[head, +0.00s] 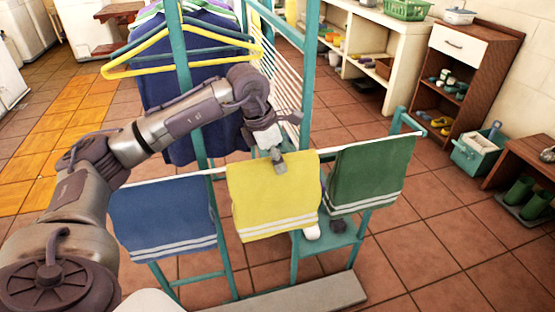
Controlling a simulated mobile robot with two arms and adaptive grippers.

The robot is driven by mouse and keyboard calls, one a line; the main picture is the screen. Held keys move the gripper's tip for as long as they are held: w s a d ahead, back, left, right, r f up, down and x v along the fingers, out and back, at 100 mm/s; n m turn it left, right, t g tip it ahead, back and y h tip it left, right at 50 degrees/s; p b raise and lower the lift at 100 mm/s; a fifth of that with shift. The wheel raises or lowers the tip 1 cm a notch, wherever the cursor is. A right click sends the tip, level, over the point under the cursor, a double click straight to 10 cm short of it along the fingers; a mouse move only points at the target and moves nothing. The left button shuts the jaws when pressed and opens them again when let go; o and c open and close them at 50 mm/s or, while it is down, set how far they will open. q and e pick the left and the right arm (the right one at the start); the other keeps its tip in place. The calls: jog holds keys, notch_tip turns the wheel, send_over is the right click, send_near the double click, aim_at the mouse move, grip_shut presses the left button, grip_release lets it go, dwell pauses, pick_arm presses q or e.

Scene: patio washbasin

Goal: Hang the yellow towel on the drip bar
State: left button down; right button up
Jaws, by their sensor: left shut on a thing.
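The yellow towel (272,197) hangs spread out between a blue towel (165,217) on its left and a green towel (372,172) on its right. The drip bar (218,174) shows as a thin pale strip between the blue and yellow towels. The yellow towel's top edge is level with the bar, which is hidden behind it. My left gripper (279,162) is shut on the yellow towel at the middle of its top edge. My right gripper is not in view.
A teal frame (182,70) holds hangers and dark blue clothes (180,115) behind my left arm. A low teal shelf (335,238) is below the towels. A brown cabinet (455,85), a teal crate (478,155) and green boots (530,198) stand at the right. The tiled floor at the lower right is clear.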

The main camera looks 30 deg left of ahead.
pick_arm(q)
jog(key=c, duration=0.9)
grip_release()
jog(key=shift+c, duration=0.2)
notch_tip(320, 180, up, 9)
jog(key=p, duration=0.6)
jog(key=shift+r+p, duration=0.1)
jog(key=shift+p, duration=0.25)
